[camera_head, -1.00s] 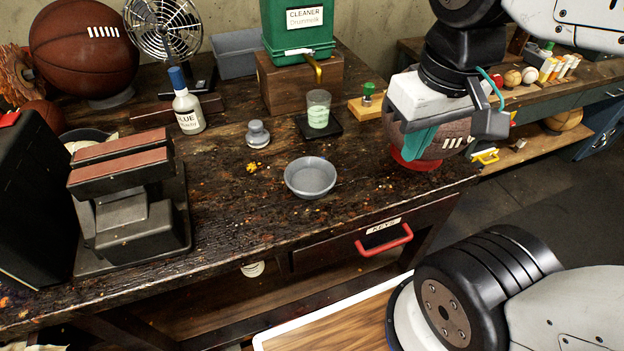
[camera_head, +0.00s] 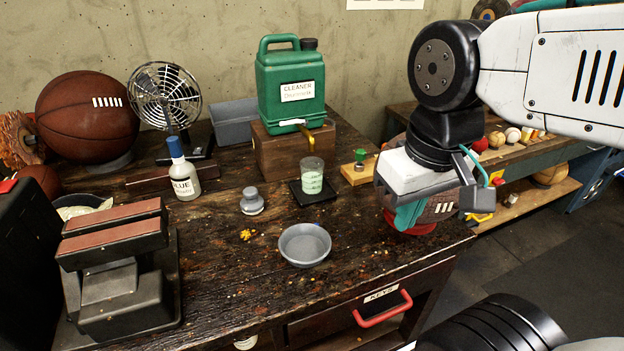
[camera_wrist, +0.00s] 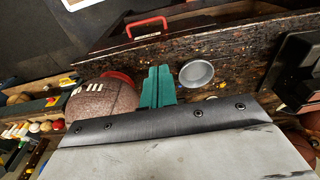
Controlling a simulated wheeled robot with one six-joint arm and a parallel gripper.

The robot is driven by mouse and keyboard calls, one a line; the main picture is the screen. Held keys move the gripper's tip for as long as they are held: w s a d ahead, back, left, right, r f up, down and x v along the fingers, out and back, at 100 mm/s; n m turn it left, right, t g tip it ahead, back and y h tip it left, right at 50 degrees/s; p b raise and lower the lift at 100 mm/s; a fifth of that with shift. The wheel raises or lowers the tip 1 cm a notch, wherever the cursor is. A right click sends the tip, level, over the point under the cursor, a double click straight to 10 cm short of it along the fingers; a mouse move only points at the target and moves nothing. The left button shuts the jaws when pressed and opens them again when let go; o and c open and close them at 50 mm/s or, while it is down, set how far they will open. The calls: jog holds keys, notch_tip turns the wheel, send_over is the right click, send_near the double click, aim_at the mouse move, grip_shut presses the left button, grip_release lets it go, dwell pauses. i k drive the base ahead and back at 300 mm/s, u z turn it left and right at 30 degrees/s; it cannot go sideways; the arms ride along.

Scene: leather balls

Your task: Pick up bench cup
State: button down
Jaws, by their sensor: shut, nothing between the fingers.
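The cup (camera_head: 312,177) is a clear tumbler with pale green liquid. It stands upright on a black square pad (camera_head: 325,194), in front of the green cleaner jug's spout, on the dark wooden bench. My gripper (camera_head: 408,215) is to the right of the cup and apart from it, in front of a brown ball on a red stand. Its teal fingers are together and empty. They also show in the wrist view (camera_wrist: 158,82), between the brown ball (camera_wrist: 103,100) and a grey bowl (camera_wrist: 196,73). I cannot make out the cup in the wrist view.
The green jug (camera_head: 290,85) stands on a wooden block behind the cup. A grey bowl (camera_head: 304,262) and a small grey weight (camera_head: 252,201) sit nearby, left of my gripper. A green-knobbed item on a wooden base (camera_head: 359,172) lies between cup and gripper. A glue bottle (camera_head: 183,175) stands left.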

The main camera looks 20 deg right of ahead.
aim_at(311, 168)
jog(key=u, duration=2)
jog(key=k, duration=1.5)
jog(key=z, duration=1.65)
jog(key=i, duration=1)
